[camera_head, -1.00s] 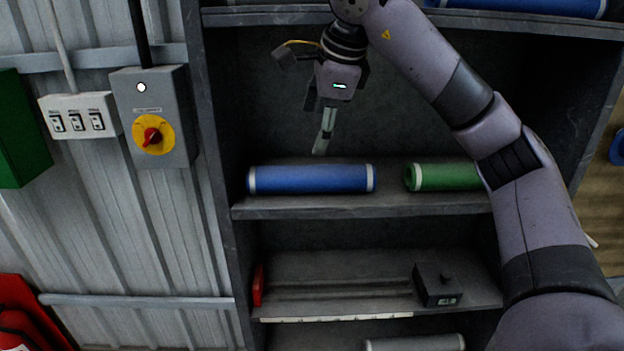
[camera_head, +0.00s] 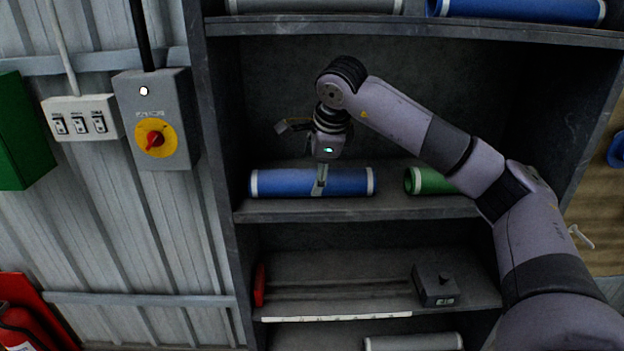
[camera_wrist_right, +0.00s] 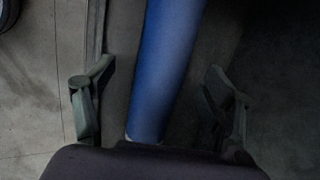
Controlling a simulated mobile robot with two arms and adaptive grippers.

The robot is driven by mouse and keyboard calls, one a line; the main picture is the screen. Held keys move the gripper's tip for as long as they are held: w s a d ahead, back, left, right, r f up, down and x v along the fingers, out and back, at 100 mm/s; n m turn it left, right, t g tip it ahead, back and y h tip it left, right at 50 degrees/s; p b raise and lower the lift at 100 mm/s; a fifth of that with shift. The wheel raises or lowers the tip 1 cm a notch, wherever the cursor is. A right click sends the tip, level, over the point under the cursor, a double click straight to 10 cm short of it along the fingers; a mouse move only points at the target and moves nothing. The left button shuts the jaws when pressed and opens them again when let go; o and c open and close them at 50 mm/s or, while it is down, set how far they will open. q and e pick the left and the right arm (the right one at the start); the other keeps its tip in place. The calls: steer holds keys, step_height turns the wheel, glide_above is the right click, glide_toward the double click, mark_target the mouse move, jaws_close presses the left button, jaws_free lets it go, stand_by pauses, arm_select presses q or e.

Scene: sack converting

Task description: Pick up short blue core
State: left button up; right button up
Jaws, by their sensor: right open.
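The short blue core (camera_head: 285,183) lies on its side on the middle shelf (camera_head: 400,208), with pale bands at both ends. My right gripper (camera_head: 320,190) points down at the core, right of its middle, and overlaps it in the head view. In the right wrist view, the blue core (camera_wrist_right: 168,60) runs between the two spread fingers of the right gripper (camera_wrist_right: 162,108), with a gap on each side. The gripper is open and holds nothing. My left gripper is not in view.
A green core (camera_head: 430,181) lies to the right on the same shelf, partly behind my arm. The upper shelf (camera_head: 400,27) holds a grey core (camera_head: 310,6) and a longer blue core (camera_head: 520,10). A dark box (camera_head: 435,285) sits on the shelf below. The cabinet's side wall (camera_head: 215,130) stands at left.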

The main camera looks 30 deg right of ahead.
mark_target(314, 175)
steer(key=p+x, duration=0.1)
steer(key=x, duration=0.2)
steer(key=shift+w+d+f, duration=0.15)
steer(key=shift+w+f, duration=0.05)
steer(key=shift+w, duration=0.05)
steer(key=shift+w+f, duration=0.15)
steer(key=shift+f, duration=0.1)
steer(key=shift+c, duration=0.2)
steer(key=shift+r, duration=0.1)
steer(key=c, duration=1.5)
